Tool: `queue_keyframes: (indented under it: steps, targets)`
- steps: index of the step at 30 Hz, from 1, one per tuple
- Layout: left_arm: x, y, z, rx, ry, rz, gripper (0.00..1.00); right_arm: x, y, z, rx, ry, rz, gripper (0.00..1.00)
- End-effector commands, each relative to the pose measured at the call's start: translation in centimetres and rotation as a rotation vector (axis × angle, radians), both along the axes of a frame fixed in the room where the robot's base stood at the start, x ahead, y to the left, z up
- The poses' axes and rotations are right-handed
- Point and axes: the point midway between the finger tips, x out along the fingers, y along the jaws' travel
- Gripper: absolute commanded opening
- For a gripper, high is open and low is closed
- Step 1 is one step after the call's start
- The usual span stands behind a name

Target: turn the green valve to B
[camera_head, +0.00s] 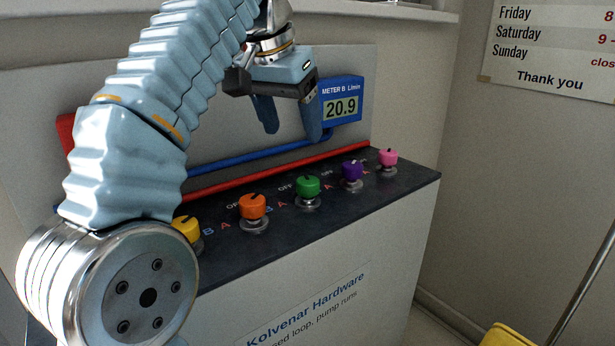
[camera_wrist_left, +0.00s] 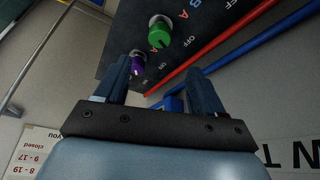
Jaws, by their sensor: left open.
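The green valve (camera_head: 307,186) stands in the middle of a row of coloured knobs on the dark counter (camera_head: 330,225). A dark pointer mark shows on its top, but I cannot tell which letter it points at. My left gripper (camera_head: 292,137) is open and empty, above and behind the green valve, fingers pointing down. No contact shows. My right gripper is not in view.
Orange (camera_head: 253,206), yellow (camera_head: 187,229), purple (camera_head: 352,171) and pink (camera_head: 388,157) knobs flank the green one. Red (camera_head: 280,172) and blue (camera_head: 240,157) pipes run behind the row. A blue meter (camera_head: 342,102) reads 20.9. A yellow object (camera_head: 505,335) is at the lower right.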

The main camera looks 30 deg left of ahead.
Motion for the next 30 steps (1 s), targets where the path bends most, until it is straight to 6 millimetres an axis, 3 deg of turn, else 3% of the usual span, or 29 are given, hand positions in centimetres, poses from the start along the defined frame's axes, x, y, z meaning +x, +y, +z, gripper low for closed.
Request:
queue_keyframes:
  steps: [6, 15, 28, 30]
  targets:
    - [1.9, -0.1, -5.3, -0.001, 0.003, -0.005, 0.69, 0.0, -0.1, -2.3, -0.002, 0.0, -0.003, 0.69]
    - [4.1, -0.1, -10.0, -0.004, 0.002, -0.004, 0.69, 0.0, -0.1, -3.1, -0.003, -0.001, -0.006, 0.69]
    - [4.5, -0.1, -10.9, -0.004, -0.001, -0.003, 0.69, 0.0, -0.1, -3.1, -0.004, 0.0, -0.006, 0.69]
    - [4.5, -0.1, -10.9, -0.003, -0.001, -0.002, 0.58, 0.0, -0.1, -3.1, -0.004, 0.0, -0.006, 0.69]
